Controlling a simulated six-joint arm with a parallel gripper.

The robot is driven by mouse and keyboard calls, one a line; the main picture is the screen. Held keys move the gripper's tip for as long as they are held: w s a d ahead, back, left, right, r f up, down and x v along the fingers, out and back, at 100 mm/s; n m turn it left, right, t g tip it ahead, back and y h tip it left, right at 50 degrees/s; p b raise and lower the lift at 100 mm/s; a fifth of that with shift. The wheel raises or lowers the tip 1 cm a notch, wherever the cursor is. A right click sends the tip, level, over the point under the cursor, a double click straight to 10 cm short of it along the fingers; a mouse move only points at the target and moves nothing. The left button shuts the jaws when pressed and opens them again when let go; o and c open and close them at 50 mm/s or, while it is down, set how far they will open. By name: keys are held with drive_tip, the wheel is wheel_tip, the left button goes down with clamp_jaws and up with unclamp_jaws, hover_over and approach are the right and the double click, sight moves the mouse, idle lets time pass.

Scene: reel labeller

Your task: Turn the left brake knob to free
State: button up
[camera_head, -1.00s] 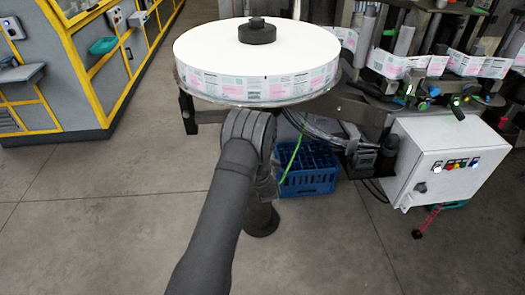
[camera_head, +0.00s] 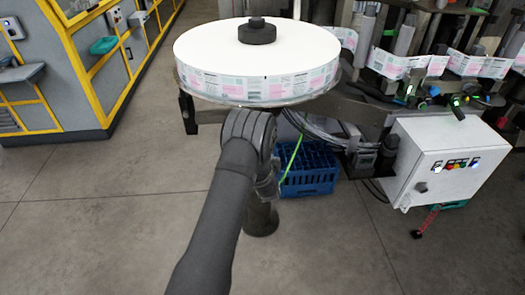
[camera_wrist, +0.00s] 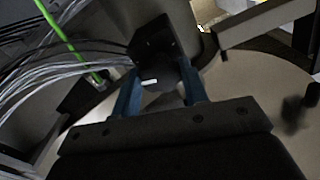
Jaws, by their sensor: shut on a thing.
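In the wrist view, a dark round knob (camera_wrist: 162,76) with a short white mark on it sits in front of a black block. The blue fingers of my gripper (camera_wrist: 160,92) are on either side of it, shut on it. The white mark lies nearly level in that view. I cannot tell from the picture which brake knob this is, and no label shows. In the head view, my wrist (camera_head: 248,130) is just under the front edge of the label reel (camera_head: 245,91). It hides the knob and the fingers there.
Grey cables (camera_wrist: 40,72) and a green cable (camera_wrist: 68,38) run left of the knob in the wrist view. A blue crate (camera_head: 309,176) stands on the floor behind my arm. A white control box (camera_head: 440,155) stands at the right. The floor at left is clear.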

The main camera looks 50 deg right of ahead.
drive_tip(key=shift+n, duration=10.3)
drive_tip(key=o, duration=1)
drive_tip(key=v, duration=1.7)
drive_tip(key=shift+s+a+r, duration=0.1)
drive_tip(key=shift+s+a, duration=0.05)
drive_tip(key=shift+a, duration=0.05)
drive_tip(key=shift+d, duration=0.1)
